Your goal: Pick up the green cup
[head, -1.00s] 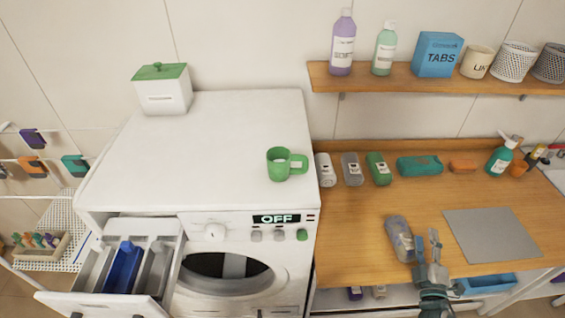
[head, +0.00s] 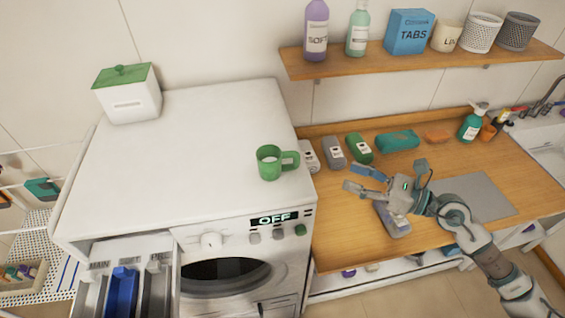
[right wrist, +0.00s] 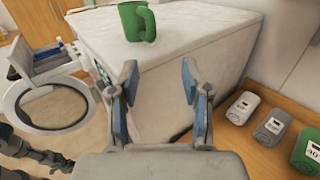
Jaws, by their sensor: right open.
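The green cup (head: 270,163) stands upright on top of the white washing machine (head: 190,140), near its right front edge, with its handle to the right. It also shows at the top of the right wrist view (right wrist: 137,22), beyond the fingertips. My right gripper (head: 358,180) is open and empty above the wooden counter, to the right of the cup and apart from it. Its two blue-padded fingers (right wrist: 158,80) are spread wide in the right wrist view. My left gripper is not in view.
A grey bottle (head: 393,222) lies below my right gripper. A shelf (head: 420,65) hangs above. A white box with green lid (head: 128,95) is at the washer's back left. The detergent drawer (head: 125,280) is open.

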